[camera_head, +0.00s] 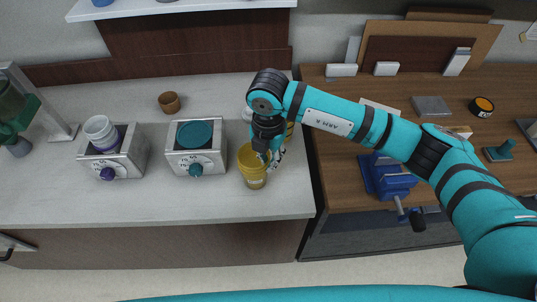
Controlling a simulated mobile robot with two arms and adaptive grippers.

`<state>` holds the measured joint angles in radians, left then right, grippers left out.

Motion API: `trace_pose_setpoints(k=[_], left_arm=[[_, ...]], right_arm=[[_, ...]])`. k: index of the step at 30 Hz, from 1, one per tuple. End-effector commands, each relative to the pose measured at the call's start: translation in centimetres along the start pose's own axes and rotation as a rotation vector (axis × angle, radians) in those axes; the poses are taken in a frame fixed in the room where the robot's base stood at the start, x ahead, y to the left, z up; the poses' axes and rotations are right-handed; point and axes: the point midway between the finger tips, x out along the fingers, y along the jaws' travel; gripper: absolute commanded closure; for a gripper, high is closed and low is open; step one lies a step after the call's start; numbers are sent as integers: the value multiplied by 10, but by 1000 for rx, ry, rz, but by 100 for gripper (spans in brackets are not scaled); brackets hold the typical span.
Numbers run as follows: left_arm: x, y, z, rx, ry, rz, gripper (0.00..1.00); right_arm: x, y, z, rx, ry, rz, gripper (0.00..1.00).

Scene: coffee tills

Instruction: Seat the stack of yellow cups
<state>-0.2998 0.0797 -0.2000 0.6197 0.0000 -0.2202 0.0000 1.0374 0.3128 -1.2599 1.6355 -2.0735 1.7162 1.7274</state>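The yellow cup stack (251,167) is upright near the right end of the pale counter (150,205), with its open mouth facing up. My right gripper (270,156) points down at the right side of its rim. The fingers overlap the rim in the picture, and I cannot tell whether they are closed on it. A grey metal box (182,160) with a teal round top and teal knob stands left of the cups. My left gripper is not in view.
A second grey box (127,160) with a purple knob holds white cups (101,130). A brown cup (169,102) stands behind. A green machine (15,120) is at far left. Right of a gap, a wooden bench (335,165) carries a blue vise (388,178). The counter's front strip is clear.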

Motion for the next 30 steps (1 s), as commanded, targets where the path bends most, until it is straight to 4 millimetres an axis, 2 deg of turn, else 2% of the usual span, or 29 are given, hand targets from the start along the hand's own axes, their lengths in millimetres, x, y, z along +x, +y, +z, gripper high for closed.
trace_pose_setpoints(k=[11,21,30], left_arm=[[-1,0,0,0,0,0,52],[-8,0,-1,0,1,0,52],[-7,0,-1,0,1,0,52]], right_arm=[[0,0,-1,-1,1,-1,100],[-16,0,-1,-1,2,-1,100],[-15,0,0,-1,2,-1,100]])
